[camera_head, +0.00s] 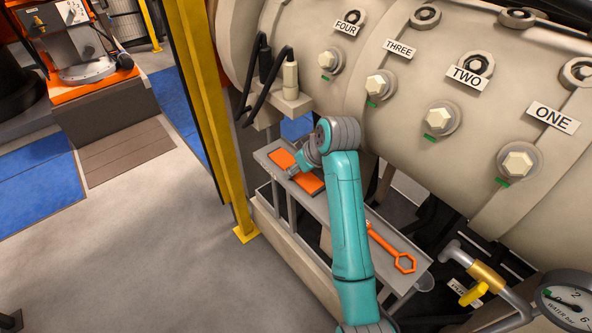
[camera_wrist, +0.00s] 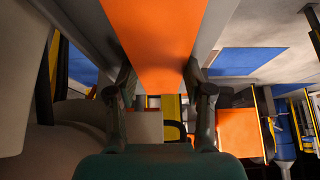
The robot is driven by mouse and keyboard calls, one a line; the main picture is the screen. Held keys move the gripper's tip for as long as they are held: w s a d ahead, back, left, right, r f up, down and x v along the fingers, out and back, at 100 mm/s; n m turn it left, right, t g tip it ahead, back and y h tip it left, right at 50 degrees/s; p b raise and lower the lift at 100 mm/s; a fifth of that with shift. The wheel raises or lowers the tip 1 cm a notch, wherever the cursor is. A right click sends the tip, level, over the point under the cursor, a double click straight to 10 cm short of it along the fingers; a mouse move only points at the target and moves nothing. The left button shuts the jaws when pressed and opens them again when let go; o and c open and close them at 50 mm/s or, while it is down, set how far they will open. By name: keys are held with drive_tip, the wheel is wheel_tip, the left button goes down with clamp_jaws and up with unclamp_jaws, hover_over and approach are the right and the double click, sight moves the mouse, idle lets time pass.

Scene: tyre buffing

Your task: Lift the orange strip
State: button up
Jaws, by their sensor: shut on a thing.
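The orange strip (camera_head: 307,182) lies along the narrow grey shelf (camera_head: 322,211) below the big beige drum in the head view. It looks flat, and part of it is hidden behind my wrist; I cannot tell whether it touches the shelf. In the wrist view the orange strip (camera_wrist: 155,42) fills the upper middle, between the two fingers. My gripper (camera_wrist: 160,92) is shut on the strip, with one finger at each side. In the head view my gripper (camera_head: 296,172) is over the strip's near side, its fingertips mostly hidden.
An orange ring wrench (camera_head: 403,262) lies on the shelf's right part. The beige drum (camera_head: 400,110) with numbered bolts stands close behind. A yellow post (camera_head: 205,110) rises left of the shelf. A gauge (camera_head: 567,300) and yellow-handled valve (camera_head: 473,293) are at lower right. Open floor lies left.

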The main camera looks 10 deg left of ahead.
drive_tip(key=shift+r, duration=0.15)
drive_tip(key=shift+r, duration=0.65)
drive_tip(key=shift+r, duration=3.8)
drive_tip(key=shift+a, duration=0.1)
